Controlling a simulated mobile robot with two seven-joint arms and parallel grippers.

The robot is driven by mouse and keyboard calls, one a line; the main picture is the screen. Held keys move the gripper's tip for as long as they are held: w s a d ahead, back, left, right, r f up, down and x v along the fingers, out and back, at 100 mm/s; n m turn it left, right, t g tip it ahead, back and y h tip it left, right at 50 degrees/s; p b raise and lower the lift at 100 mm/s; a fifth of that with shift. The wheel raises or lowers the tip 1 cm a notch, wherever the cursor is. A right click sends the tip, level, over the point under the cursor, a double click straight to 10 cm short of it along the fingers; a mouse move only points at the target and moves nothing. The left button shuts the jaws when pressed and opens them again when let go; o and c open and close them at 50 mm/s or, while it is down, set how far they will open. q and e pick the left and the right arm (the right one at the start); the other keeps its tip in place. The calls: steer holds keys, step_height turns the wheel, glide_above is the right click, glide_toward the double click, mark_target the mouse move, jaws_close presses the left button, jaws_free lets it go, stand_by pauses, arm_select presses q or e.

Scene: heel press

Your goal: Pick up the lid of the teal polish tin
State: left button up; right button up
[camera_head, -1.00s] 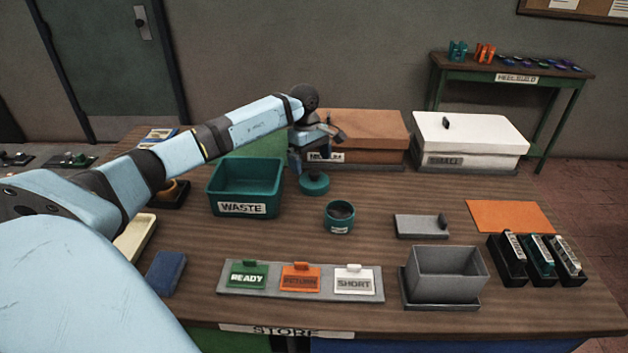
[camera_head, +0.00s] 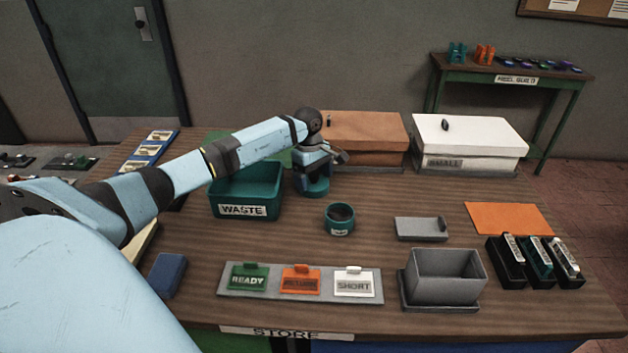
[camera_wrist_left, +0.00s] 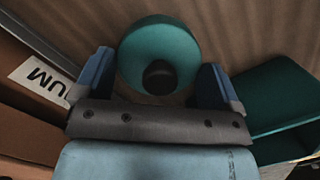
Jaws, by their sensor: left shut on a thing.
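The lid (camera_head: 316,188) is a teal disc with a dark knob, lying on the table behind the tin and right of the waste bin. In the left wrist view the lid (camera_wrist_left: 146,45) sits between the two blue fingers. My left gripper (camera_head: 314,178) points down and is shut on the lid, which appears still at table height. The teal polish tin (camera_head: 340,220) stands upright and open in front of the lid, dark inside, with a small label. My right gripper is not in view.
The teal waste bin (camera_head: 244,210) stands close left of my gripper. A brown lidded box (camera_head: 362,135) is close behind, with a white lidded box (camera_head: 468,140) to its right. A grey tray (camera_head: 422,228) and grey open box (camera_head: 445,275) lie right. Table between tin and tray is clear.

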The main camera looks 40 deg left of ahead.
mark_target(314, 175)
arm_select(q)
steer(key=shift+r, duration=0.15)
step_height(314, 175, up, 19)
steer(key=shift+s+d+f+p, duration=0.2)
steer(key=shift+s+d+f, duration=0.85)
steer(key=shift+d+f, duration=1.2)
steer(key=shift+s+d+f+p, duration=0.2)
steer(key=shift+s+d+f, duration=0.8)
steer(key=shift+d+f, duration=1.2)
steer(key=shift+s+d+f+p, duration=0.2)
steer(key=shift+s+d+f, duration=1.15)
steer(key=shift+d, duration=1.4)
steer(key=shift+w+f, duration=0.3)
steer(key=shift+b, duration=0.3)
steer(key=shift+f, duration=0.2)
steer(key=shift+f+b, duration=0.2)
steer(key=shift+b, duration=0.25)
